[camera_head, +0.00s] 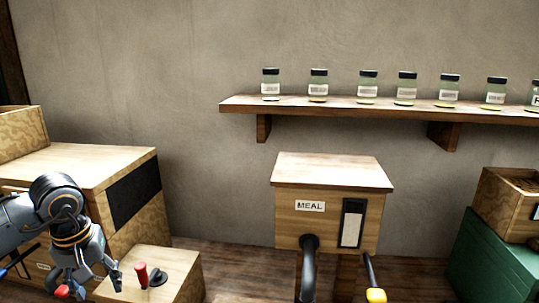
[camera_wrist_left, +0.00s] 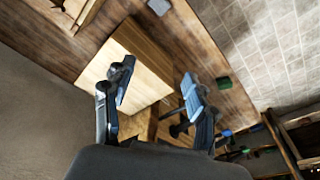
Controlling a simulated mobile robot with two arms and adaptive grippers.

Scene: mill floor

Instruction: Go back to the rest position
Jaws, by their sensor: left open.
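My left gripper (camera_head: 92,284) is at the lower left of the head view, over the front of the wooden machine there. Its fingers are apart, with nothing seen between them. In the left wrist view the same open fingers (camera_wrist_left: 157,84) show in front of a wooden box. A red lever (camera_head: 141,274) and a small black knob stand on a low wooden block (camera_head: 178,270), just right of the gripper. My right gripper is in neither view.
A wooden box labelled MEAL (camera_head: 290,222) stands mid-view, with a black curved pipe and a yellow-tipped lever (camera_head: 376,295) in front. A wall shelf (camera_head: 350,108) holds several jars. A green chest (camera_head: 490,260) with a wooden crate (camera_head: 505,205) stands at right.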

